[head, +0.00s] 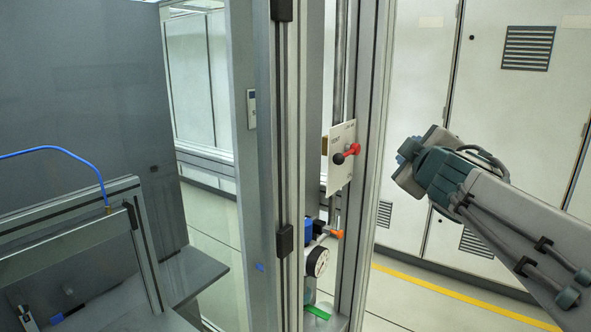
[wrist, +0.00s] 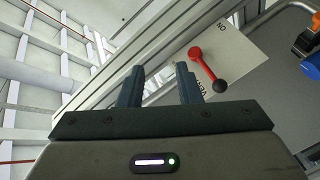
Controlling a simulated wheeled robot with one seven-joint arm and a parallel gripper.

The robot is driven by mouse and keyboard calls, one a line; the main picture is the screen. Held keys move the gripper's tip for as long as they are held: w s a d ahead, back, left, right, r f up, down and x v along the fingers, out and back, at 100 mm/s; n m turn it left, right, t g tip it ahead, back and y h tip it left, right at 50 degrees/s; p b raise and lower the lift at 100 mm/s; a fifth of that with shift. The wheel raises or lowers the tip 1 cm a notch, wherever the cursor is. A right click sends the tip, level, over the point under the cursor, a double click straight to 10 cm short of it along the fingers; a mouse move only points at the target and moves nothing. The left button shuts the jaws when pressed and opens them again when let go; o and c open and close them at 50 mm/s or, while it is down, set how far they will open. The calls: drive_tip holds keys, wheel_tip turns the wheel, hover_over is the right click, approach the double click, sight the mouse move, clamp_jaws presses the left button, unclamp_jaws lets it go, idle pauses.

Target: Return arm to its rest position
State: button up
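My arm (head: 500,215) reaches in from the lower right in the head view, its wrist raised in front of pale cabinets and to the right of an aluminium post. My gripper (wrist: 160,75) shows in the wrist view with its two dark fingers spread apart and nothing between them. The fingers of my gripper cannot be made out in the head view. A red lever with a black knob (head: 346,153) is on a white plate on the post. In the wrist view the lever (wrist: 206,68) lies just beyond and right of the fingers; no contact shows.
A valve with an orange handle (head: 336,233) and a round gauge (head: 317,262) are below the plate. A grey framed panel (head: 75,225) with a blue hose (head: 60,148) stands at left. Pale cabinets (head: 508,110) stand behind my arm. A yellow line (head: 465,297) marks the floor.

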drive_tip(key=s+f+m+g+h+b, duration=0.1)
drive_tip(key=s+f+m+g, duration=0.3)
drive_tip(key=f, duration=0.5)
drive_tip(key=s+f+m+g+h, duration=0.1)
drive_tip(key=s+f+m+g, duration=0.2)
drive_tip(key=s+f, duration=0.4)
drive_tip(key=s+a+f+m+g+y, duration=0.1)
drive_tip(key=s+a+f+g, duration=0.2)
drive_tip(key=s+f, duration=0.3)
drive_tip(key=s+a+f+m+g+y+b, duration=0.1)
drive_tip(key=s+a+f+m+g+y, duration=0.1)
drive_tip(key=s+f, duration=0.4)
wheel_tip(320, 180, down, 3)
drive_tip(key=shift+a+r+g, duration=0.15)
drive_tip(key=shift+a+g, duration=0.35)
drive_tip(key=shift+a, duration=0.35)
